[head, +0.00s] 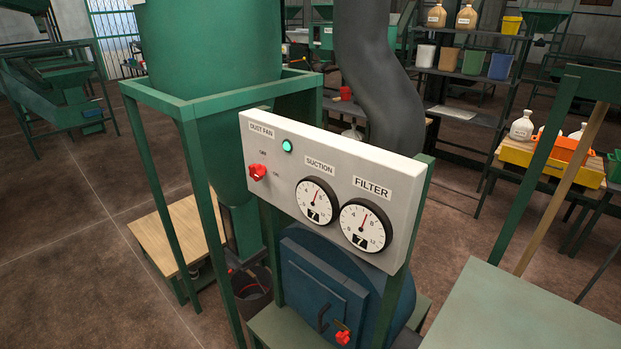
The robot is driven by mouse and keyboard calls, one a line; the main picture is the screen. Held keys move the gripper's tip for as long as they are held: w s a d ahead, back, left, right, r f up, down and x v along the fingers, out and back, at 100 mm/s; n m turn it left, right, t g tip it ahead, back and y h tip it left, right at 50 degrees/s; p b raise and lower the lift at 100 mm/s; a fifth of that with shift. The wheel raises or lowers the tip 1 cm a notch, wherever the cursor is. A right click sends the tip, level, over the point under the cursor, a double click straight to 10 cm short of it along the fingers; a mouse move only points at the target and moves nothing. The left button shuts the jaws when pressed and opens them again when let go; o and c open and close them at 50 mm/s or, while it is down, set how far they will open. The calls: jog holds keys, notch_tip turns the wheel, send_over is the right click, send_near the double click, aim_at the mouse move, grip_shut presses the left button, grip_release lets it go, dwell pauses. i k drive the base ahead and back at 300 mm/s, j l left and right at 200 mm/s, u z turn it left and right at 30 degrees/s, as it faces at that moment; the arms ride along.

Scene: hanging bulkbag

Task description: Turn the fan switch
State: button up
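The grey control panel (330,185) stands on green posts in the middle of the head view, facing me at an angle. The fan switch (257,172) is a red knob at the panel's left, under the "DUST FAN" label (262,131). Small position words sit above and to the right of the knob; the upper one seems to read OFF, the other is too small to read surely. A green lamp (287,146) is to the upper right of the knob. My gripper is not in view.
Suction gauge (316,202) and filter gauge (365,224) sit right of the switch. Below is a blue dust housing (330,285) with a red knob (342,337). A green hopper (205,75) and its frame stand behind-left. A green table top (525,315) is at lower right. Floor at left is open.

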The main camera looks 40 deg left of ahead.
aim_at(257, 172)
jog(key=u, duration=1.45)
